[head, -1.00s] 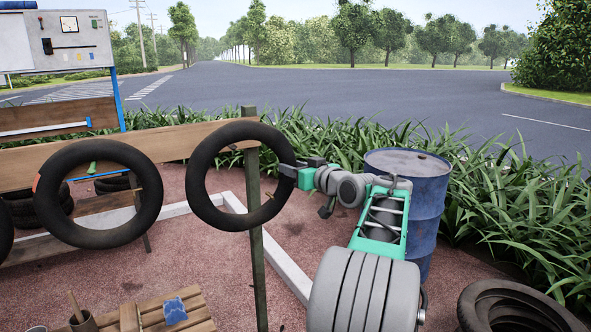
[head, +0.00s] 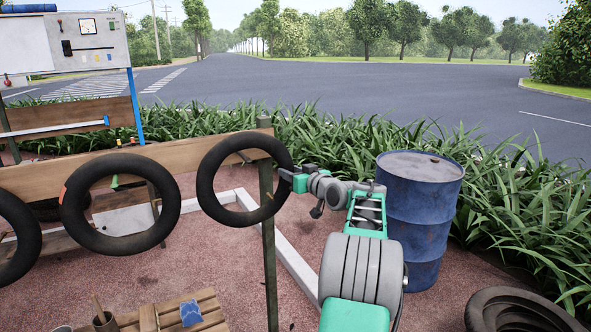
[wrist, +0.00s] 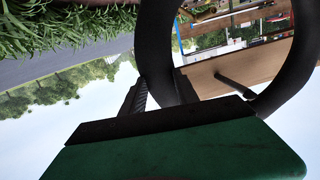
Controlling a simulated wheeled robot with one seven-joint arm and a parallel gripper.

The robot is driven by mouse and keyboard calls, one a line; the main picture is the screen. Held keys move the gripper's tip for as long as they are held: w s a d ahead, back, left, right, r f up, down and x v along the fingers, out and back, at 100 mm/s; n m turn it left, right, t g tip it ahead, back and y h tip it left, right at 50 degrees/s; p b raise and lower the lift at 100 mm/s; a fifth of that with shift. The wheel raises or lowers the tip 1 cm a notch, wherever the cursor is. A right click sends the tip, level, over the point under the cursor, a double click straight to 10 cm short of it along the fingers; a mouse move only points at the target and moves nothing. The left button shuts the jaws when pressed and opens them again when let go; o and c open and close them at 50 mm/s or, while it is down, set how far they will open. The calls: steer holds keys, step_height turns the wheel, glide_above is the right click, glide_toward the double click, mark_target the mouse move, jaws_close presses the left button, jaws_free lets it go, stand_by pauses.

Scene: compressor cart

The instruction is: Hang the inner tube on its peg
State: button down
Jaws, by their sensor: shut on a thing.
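My gripper (head: 287,175) is shut on the right side of a black inner tube (head: 206,180), which stands upright in front of the board's right end. In the head view, a short peg (head: 243,156) on the board shows through the upper part of the tube's opening. The wrist view also shows the tube (wrist: 153,45) close up, with the peg (wrist: 234,86) and board seen through its opening. I cannot tell whether the peg's tip reaches into the ring or whether the tube rests on it.
A wooden board (head: 190,157) runs left from a post (head: 268,240). Another tube (head: 75,205) hangs to the left, with one more (head: 30,245) beyond it. A blue drum (head: 415,215) stands right of my arm. A slatted wooden surface (head: 205,308) lies low in front.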

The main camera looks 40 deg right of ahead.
steer(key=shift+d+r+p+x, duration=0.1)
steer(key=shift+r+p+x, duration=0.05)
steer(key=shift+p+x, duration=0.85)
steer(key=shift+d+r+p+x, duration=0.1)
steer(key=shift+p+x, duration=0.75)
steer(key=shift+x, duration=0.25)
steer(key=shift+d+r+p+x, duration=0.1)
steer(key=shift+r+p+x, duration=0.05)
steer(key=shift+p+x, duration=0.85)
step_height(320, 180, down, 3)
steer(key=b, duration=0.3)
steer(key=shift+r, duration=0.2)
